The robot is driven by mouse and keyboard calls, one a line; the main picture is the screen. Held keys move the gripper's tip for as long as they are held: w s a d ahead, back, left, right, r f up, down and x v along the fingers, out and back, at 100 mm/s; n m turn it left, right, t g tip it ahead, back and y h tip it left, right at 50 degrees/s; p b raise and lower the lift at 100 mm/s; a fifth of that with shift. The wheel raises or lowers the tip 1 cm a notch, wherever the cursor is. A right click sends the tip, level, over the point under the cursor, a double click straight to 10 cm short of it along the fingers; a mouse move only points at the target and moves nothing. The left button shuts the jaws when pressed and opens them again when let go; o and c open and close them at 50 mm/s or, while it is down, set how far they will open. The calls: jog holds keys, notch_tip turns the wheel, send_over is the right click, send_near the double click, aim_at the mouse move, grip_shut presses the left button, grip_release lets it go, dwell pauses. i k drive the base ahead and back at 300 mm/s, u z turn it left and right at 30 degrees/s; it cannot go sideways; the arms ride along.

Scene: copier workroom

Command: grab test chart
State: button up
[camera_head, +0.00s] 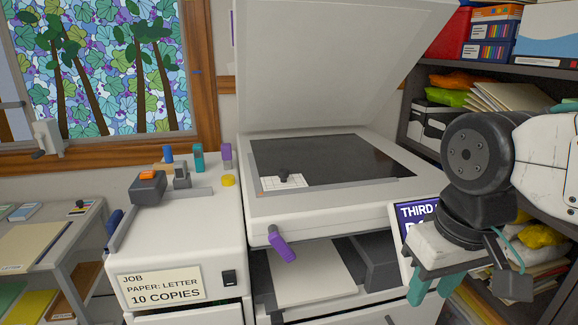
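A small white sheet with grid lines (293,182), which looks like the test chart, lies on the dark scanner glass (350,155) at its front left corner. The copier lid (335,65) stands raised. My gripper (432,293) is at the lower right, in front of the copier's display, well right of and apart from the sheet. Its two teal fingers point down with a gap between them, and nothing shows in the gap.
A purple handle (282,245) sticks out from the copier front above a tray with white paper (312,272). A white cabinet (185,240) with small coloured items stands left. Crowded shelves (490,75) rise behind my arm. The air above the glass is clear.

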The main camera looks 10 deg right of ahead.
aim_at(284, 181)
jog(key=u, duration=2.35)
jog(key=i, duration=3.2)
jog(key=z, duration=4.4)
jog(key=i, duration=0.5)
jog(key=u, duration=0.2)
